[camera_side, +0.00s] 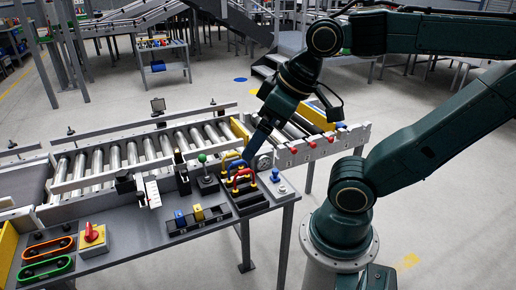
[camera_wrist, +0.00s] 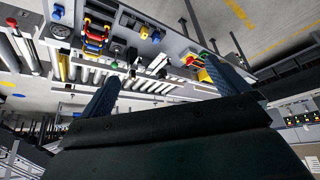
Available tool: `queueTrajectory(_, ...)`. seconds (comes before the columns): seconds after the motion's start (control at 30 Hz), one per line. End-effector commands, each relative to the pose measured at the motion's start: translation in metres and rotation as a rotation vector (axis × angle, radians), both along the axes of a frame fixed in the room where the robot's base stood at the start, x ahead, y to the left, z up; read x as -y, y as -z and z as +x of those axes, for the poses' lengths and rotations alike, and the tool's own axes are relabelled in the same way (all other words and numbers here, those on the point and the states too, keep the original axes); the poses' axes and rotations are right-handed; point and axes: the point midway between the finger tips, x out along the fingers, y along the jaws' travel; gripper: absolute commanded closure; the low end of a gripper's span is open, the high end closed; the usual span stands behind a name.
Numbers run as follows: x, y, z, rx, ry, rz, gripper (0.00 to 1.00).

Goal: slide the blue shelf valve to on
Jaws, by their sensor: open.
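Several blue parts are on the grey bench, and I cannot tell for sure which is the shelf valve. A blue arched handle (camera_side: 232,158) stands behind the red handle (camera_side: 241,177) on a black block. A blue slider block (camera_side: 180,218) sits beside a yellow one (camera_side: 198,212) in a black slotted panel at the front edge. My gripper (camera_side: 252,148) is above and just right of the blue arched handle; whether it touches is unclear. In the wrist view my gripper (camera_wrist: 160,70) has its two blue fingers wide apart, with nothing visible held between them.
A roller conveyor (camera_side: 135,152) runs behind the bench. A green-knobbed lever (camera_side: 202,159) and a blue push button (camera_side: 275,174) flank the handles. A red rotary switch (camera_side: 91,232) is at the left. A rail (camera_side: 320,143) with red knobs is at the right.

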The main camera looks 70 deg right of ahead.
Motion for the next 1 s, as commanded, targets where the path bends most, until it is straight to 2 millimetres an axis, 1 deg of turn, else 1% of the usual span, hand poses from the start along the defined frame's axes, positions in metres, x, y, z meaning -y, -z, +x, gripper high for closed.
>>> queueTrajectory(0.27, 0.0, 0.0, 0.0, 0.0, 0.0, 0.0, 0.0)
queueTrajectory(0.37, 0.0, 0.0, 0.0, -0.001, 0.0, -0.001, 0.18)
queueTrajectory(0.4, 0.001, 0.0, 0.001, -0.002, 0.001, -0.002, 0.26)
queueTrajectory(0.47, 0.002, -0.001, 0.002, -0.005, 0.002, -0.004, 0.37)
queueTrajectory(0.5, 0.003, -0.001, 0.004, -0.01, 0.004, -0.007, 0.45)
queueTrajectory(0.57, 0.005, -0.002, 0.007, -0.019, 0.007, -0.013, 0.56)
queueTrajectory(0.77, 0.021, -0.004, 0.026, -0.075, 0.022, -0.048, 0.56)
queueTrajectory(1.0, 0.054, -0.003, 0.059, -0.177, 0.041, -0.1, 0.56)
